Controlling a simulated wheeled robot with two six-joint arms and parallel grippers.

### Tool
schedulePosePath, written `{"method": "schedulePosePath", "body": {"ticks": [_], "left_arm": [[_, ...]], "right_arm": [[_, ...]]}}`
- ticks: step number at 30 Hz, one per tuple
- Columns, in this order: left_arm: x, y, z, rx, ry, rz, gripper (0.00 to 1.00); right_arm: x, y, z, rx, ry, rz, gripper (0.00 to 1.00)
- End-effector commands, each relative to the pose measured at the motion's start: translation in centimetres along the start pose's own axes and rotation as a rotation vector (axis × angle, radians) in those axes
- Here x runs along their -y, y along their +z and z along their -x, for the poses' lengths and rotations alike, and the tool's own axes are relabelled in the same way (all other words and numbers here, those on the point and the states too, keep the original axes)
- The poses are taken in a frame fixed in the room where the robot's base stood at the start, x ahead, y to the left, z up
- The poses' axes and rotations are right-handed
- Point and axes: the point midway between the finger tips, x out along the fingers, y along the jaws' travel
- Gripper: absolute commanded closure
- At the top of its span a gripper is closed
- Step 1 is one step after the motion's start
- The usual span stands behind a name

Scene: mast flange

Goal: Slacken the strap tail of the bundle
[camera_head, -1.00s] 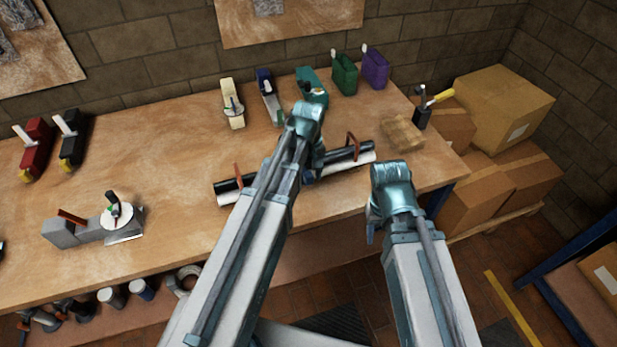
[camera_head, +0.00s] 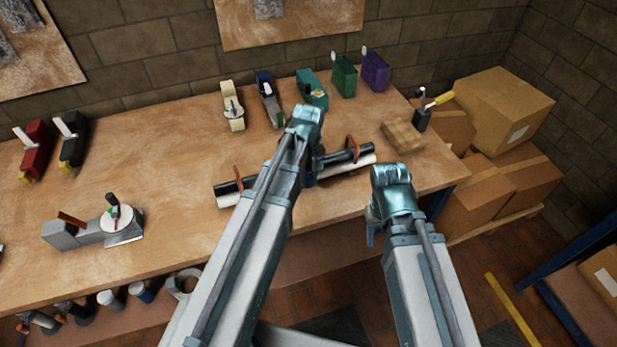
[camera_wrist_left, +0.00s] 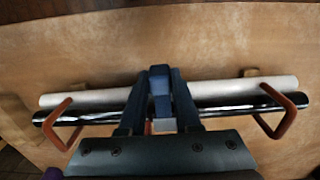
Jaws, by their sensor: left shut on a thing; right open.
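The bundle is a white tube (camera_head: 354,164) beside a black tube (camera_head: 345,154), lying on the workbench (camera_head: 170,170). My left gripper (camera_head: 312,178) points down at the bundle's middle; my arm hides part of the tubes in the head view. In the left wrist view its dark blue fingers (camera_wrist_left: 160,98) straddle the tubes, shut on a narrow blue piece that looks like the strap tail (camera_wrist_left: 161,84). The strap around the tubes is mostly hidden. My right gripper (camera_head: 371,236) is open and empty at the bench's front edge, right of the bundle; its fingers are mostly hidden.
Orange-brown hooks (camera_head: 237,178) stand by both tube ends. A wooden block (camera_head: 403,135) lies right of the bundle. Cardboard boxes (camera_head: 500,105) stand at right. The bench between is clear.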

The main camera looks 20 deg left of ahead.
Motion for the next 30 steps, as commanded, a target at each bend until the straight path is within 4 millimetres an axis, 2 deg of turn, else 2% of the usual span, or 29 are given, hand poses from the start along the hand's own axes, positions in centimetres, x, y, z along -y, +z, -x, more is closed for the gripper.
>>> {"method": "schedulePosePath", "body": {"ticks": [22, 26, 30], "left_arm": [[0.0, -0.1, 0.0, 0.000, 0.000, 0.000, 1.00], [-0.1, -1.5, 0.0, 0.000, 0.000, 0.001, 1.00], [-0.2, -4.3, 0.0, -0.001, 0.000, 0.003, 1.00]], "right_arm": [[0.0, 0.0, 0.0, 0.000, 0.000, 0.000, 0.50], [0.0, 0.0, 0.0, 0.000, 0.000, 0.000, 0.50], [0.0, 0.0, 0.0, 0.000, 0.000, 0.000, 0.50]]}}
